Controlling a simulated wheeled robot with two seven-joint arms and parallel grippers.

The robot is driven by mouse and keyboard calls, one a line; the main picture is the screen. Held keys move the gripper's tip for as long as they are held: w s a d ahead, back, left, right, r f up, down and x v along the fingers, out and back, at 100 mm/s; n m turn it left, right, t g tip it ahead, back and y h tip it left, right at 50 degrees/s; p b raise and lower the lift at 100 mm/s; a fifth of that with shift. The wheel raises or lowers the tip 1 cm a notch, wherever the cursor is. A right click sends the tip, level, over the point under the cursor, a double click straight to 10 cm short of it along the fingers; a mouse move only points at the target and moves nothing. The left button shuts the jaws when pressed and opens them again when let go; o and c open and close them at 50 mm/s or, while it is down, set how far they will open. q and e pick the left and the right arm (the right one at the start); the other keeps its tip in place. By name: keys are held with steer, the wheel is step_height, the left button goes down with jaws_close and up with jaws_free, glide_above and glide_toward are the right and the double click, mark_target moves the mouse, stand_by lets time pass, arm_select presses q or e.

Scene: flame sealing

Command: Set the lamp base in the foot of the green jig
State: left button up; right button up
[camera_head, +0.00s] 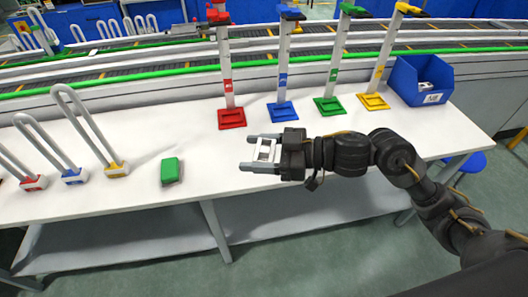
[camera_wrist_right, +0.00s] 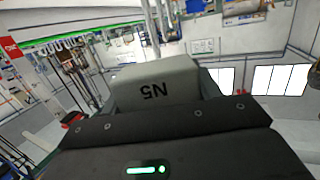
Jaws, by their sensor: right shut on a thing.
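The green jig is a tall pale post with a green foot (camera_head: 330,104) standing on the white table, and a green top. The foot's recess looks empty. My right gripper (camera_head: 262,153) is shut on a pale grey block, seemingly the lamp base, above the table. It is left of and nearer than the green foot, well apart from it. In the right wrist view the block (camera_wrist_right: 155,80) sits between the jaws, with dark marks like "N5" upside down. My left gripper is out of view.
Red (camera_head: 232,118), blue (camera_head: 283,111) and yellow (camera_head: 373,101) jig feet flank the green one. A blue bin (camera_head: 408,83) stands at the right. A green block (camera_head: 170,171) lies at left, near U-shaped tubes on coloured bases (camera_head: 117,168). The front middle of the table is clear.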

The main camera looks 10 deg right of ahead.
steer(key=w+a+f+n+g, duration=0.1)
steer(key=w+f+n+g, duration=0.2)
steer(key=n+g, duration=0.6)
steer(key=shift+f+g+h, duration=0.3)
steer(key=shift+f+g, duration=0.85)
steer(key=shift+g, duration=0.65)
steer(key=shift+w, duration=0.1)
